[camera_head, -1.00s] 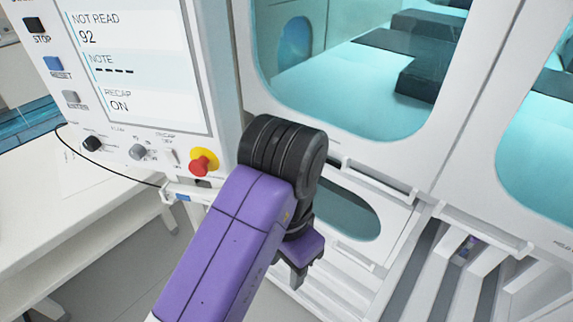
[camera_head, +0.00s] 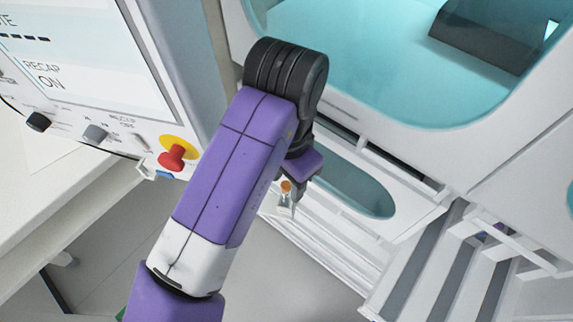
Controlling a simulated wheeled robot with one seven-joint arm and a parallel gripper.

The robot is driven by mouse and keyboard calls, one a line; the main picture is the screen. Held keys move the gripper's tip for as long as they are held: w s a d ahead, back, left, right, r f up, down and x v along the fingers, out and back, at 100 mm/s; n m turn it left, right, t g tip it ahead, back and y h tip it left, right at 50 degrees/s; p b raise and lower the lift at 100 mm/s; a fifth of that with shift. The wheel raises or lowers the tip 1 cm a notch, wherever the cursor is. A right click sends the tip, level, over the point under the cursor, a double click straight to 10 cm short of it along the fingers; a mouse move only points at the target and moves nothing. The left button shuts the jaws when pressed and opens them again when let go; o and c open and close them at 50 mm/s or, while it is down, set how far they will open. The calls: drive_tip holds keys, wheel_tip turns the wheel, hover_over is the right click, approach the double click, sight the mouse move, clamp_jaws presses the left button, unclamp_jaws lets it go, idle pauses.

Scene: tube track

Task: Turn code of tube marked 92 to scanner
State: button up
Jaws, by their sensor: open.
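My gripper (camera_head: 290,204) hangs below the black wrist of my purple arm, in front of the white machine. My arm partly covers it; it is open. A small tube with an orange cap (camera_head: 286,187) shows right at the gripper, its lower part pale and unclear. I cannot tell whether it stands between the fingers or behind them. No number or code on it can be read. No scanner can be made out.
Under the screen are dark and grey knobs (camera_head: 95,133) and a red stop button on a yellow base (camera_head: 173,155). A white table (camera_head: 50,200) stands at left.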

sight(287, 192)
drive_tip(key=shift+f, duration=2.15)
clamp_jaws()
drive_tip(key=c, duration=0.9)
unclamp_jaws()
drive_tip(key=shift+r+p, duration=0.25)
drive_tip(key=shift+p, duration=0.3)
clamp_jaws()
